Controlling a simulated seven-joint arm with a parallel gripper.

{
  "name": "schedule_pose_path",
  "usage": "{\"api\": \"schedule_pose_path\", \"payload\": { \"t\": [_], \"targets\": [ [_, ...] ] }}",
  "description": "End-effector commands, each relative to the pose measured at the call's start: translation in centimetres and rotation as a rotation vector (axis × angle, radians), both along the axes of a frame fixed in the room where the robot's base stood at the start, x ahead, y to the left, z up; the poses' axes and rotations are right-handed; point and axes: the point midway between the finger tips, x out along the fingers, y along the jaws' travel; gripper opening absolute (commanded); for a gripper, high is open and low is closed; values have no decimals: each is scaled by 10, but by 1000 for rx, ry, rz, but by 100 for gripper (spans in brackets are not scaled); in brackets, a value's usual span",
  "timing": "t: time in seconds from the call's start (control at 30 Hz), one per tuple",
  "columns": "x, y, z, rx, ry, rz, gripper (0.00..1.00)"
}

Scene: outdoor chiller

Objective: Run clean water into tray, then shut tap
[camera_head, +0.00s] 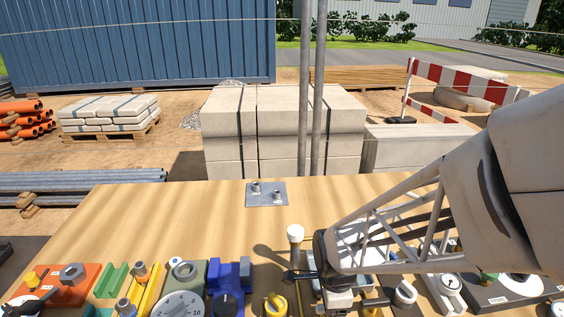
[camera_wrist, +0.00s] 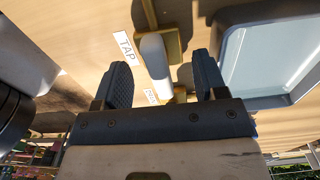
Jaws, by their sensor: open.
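In the wrist view, a white rounded tap handle (camera_wrist: 154,54) on a brass-coloured mount (camera_wrist: 176,42) lies beside a label reading TAP (camera_wrist: 125,46). My gripper (camera_wrist: 163,72) is open, with one dark finger on each side of the handle's near end; I cannot tell whether either touches it. A grey-blue tray (camera_wrist: 229,52) with a raised rim is to the right of the fingers; I cannot make out water in it. In the head view my gripper (camera_head: 305,272) is low over the bench, just below a white-topped post (camera_head: 296,234), and hides most of what is under it.
The wooden bench (camera_head: 150,215) is crowded along its near edge: a dial gauge (camera_head: 180,303), blue block (camera_head: 229,280), yellow knob (camera_head: 275,304) and orange box (camera_head: 68,288). A metal plate with stubs (camera_head: 266,194) sits at the back. The bench's middle left is clear.

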Motion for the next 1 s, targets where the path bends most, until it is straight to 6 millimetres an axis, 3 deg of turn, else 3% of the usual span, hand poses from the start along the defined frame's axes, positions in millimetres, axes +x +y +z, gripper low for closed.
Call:
{"api": "schedule_pose_path", "payload": {
  "t": [0.47,1.0],
  "targets": [
    [0,0,4,0,-1,1,76],
    [0,0,48,0,-2,1,76]
  ]
}}
